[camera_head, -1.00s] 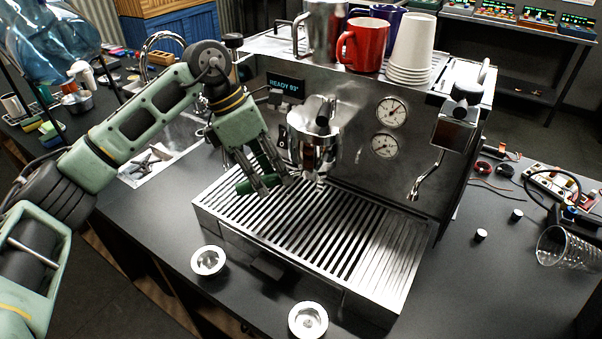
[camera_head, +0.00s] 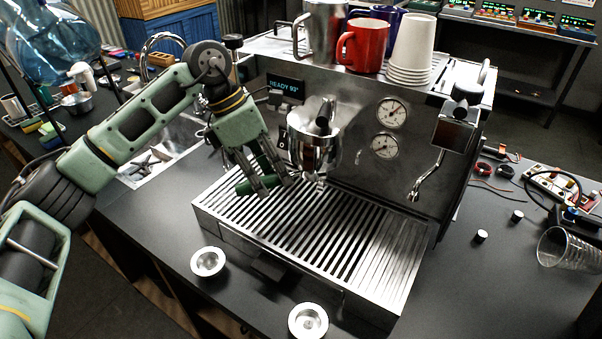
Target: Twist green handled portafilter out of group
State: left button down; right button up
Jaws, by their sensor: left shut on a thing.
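The espresso machine's group (camera_head: 325,116) juts from the steel front panel, left of the gauges. The shiny round portafilter head (camera_head: 314,152) is at the group, with a short spout beneath. I cannot tell whether it is still locked in. Its green handle (camera_head: 243,188) points left and toward me, above the drip tray (camera_head: 375,262). My left gripper (camera_head: 268,184) is shut on the green handle, its fingers around it and hiding part of it. My right gripper is not in view.
A steam wand (camera_head: 428,176) hangs at the right. Cups, including a red mug (camera_head: 360,45), stand on the machine. A clear glass (camera_head: 568,249) lies at far right.

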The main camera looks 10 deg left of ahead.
pick_arm(q)
jog(key=s+a+b, duration=0.3)
jog(key=s+a, duration=0.2)
jog(key=a, duration=0.6)
jog(key=shift+s+a, duration=0.3)
jog(key=shift+a, duration=0.05)
dwell(0.6)
